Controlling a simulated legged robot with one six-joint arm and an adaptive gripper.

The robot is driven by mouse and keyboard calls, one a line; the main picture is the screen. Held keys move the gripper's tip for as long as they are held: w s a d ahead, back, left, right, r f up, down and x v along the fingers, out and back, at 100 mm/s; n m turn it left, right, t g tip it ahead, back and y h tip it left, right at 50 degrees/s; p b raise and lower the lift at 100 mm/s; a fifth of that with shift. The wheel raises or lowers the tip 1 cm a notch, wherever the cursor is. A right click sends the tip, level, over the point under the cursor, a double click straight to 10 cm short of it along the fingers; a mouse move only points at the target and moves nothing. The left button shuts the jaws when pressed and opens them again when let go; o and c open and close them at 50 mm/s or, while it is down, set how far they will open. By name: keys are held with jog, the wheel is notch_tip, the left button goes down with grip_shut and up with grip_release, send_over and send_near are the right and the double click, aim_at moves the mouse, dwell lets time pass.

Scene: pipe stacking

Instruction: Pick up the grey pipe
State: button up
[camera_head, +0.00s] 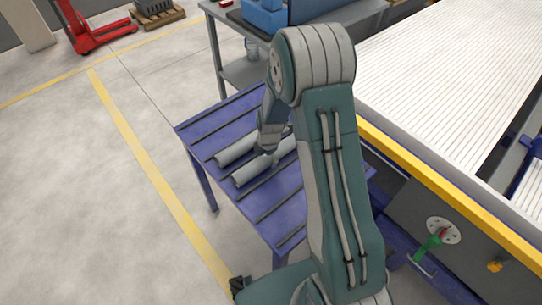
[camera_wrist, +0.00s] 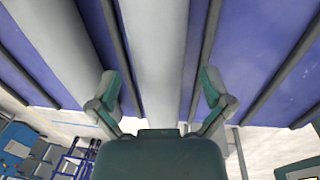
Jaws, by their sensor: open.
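Two grey pipes lie side by side on the blue table (camera_head: 277,221) between its dark ridges. The near pipe (camera_head: 247,172) and the far pipe (camera_head: 232,152) are partly hidden by my arm in the head view. In the wrist view one grey pipe (camera_wrist: 157,60) runs between the two fingers of my gripper (camera_wrist: 158,95). The other pipe (camera_wrist: 60,40) lies to the left, outside the left finger. My gripper is open, with a finger on each side of the middle pipe. I cannot tell whether the fingers touch it.
A large roller conveyor (camera_head: 450,80) with a yellow edge stands right of the table. A grey workbench (camera_head: 240,72) with blue boxes (camera_head: 264,17) is behind it. A red pallet jack (camera_head: 88,30) is at the far left. The floor on the left is clear.

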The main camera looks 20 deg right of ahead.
jog(key=shift+w+f, duration=0.2)
jog(key=shift+f, duration=0.6)
jog(key=shift+w+f, duration=0.15)
jog(key=shift+f, duration=0.6)
jog(key=c, duration=1.2)
jog(key=shift+c, duration=0.2)
jog(key=shift+r, duration=0.15)
